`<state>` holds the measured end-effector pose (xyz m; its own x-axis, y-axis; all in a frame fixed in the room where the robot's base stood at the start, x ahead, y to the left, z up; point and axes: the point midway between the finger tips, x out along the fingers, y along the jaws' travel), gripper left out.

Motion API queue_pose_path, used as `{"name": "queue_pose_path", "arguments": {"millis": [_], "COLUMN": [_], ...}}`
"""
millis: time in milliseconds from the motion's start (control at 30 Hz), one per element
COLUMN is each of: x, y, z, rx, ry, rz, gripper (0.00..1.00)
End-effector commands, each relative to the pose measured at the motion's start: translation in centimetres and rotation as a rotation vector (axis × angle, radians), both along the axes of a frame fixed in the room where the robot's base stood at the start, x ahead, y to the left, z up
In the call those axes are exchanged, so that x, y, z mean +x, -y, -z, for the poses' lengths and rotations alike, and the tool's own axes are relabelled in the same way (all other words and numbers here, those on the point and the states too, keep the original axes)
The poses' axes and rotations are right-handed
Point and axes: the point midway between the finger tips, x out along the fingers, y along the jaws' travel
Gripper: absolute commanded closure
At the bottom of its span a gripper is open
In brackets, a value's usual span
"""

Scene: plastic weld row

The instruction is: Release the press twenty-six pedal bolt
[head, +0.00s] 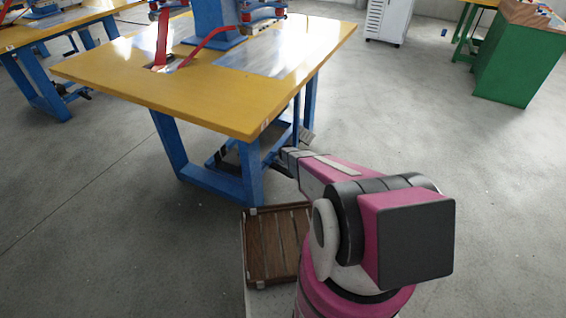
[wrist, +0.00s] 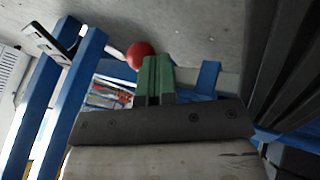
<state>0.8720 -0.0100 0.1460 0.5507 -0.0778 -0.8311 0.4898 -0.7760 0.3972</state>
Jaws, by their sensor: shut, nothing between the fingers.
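The press table (head: 150,85) has a yellow top on blue legs, with a blue and red press (head: 215,20) on it. My gripper (wrist: 157,62) shows green fingers, shut and empty. In the head view my arm reaches under the table's near right corner, and its finger tips are hard to make out. In the wrist view a red ball knob (wrist: 140,55) shows just left of the fingertips; I cannot tell whether they touch. A dark-edged plate (wrist: 48,42), possibly the pedal, lies at the upper left. The bolt's shaft cannot be made out.
Blue table legs (wrist: 75,95) stand close to my gripper. Another yellow table (head: 40,30) is at the far left and a green cabinet (head: 518,65) at the far right. Open floor lies between.

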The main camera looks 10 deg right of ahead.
Motion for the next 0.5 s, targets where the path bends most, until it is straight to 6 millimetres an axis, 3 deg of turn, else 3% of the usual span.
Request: {"name": "queue_pose_path", "arguments": {"millis": [33, 200, 500], "x": [1.4, 3.8, 4.3], "y": [0.9, 2.6, 3.1], "z": [0.3, 0.1, 0.0], "rx": [0.000, 0.000, -0.001], "ry": [0.001, 0.001, 0.002], "rz": [0.005, 0.002, 0.000], "gripper": [1.00, 1.00, 1.00]}}
